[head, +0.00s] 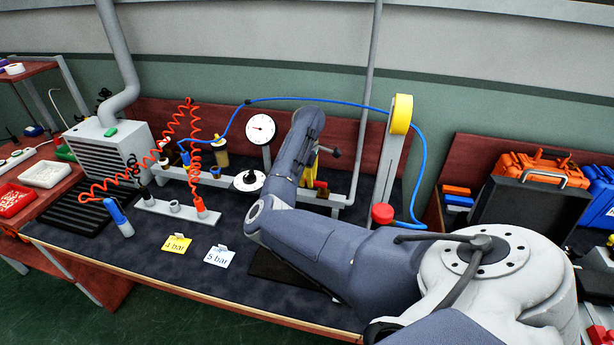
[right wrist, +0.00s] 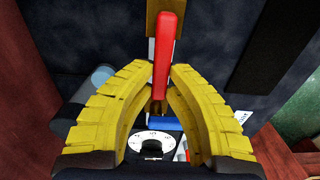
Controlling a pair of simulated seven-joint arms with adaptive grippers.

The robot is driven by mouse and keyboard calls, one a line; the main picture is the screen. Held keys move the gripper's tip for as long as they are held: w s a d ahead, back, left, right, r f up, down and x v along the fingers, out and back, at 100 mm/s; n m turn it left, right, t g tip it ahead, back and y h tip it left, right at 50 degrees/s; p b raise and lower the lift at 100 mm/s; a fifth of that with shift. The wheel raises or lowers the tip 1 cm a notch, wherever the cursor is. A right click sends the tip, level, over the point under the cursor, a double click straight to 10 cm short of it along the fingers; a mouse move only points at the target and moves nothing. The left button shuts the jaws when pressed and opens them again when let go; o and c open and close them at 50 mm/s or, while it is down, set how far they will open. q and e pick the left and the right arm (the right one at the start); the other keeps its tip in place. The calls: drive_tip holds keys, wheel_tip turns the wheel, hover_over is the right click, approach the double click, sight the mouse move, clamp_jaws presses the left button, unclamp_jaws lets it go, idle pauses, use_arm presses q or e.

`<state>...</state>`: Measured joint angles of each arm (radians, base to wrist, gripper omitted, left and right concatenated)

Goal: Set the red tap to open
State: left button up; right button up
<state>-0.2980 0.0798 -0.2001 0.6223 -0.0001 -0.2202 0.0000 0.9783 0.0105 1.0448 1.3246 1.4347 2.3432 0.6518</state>
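My left gripper is not in view.
A white dial (right wrist: 153,146) lies below the fingers in the wrist view. In the head view a gauge (head: 260,129), a blue hose (head: 330,98), a red button (head: 382,213) and a yellow-topped post (head: 401,114) surround the arm. Cards (head: 176,244) lie on clear dark bench at the front.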

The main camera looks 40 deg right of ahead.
drive_tip(key=o, duration=0.5)
drive_tip(key=shift+c, duration=0.2)
wheel_tip(320, 180, up, 12)
idle(0.4)
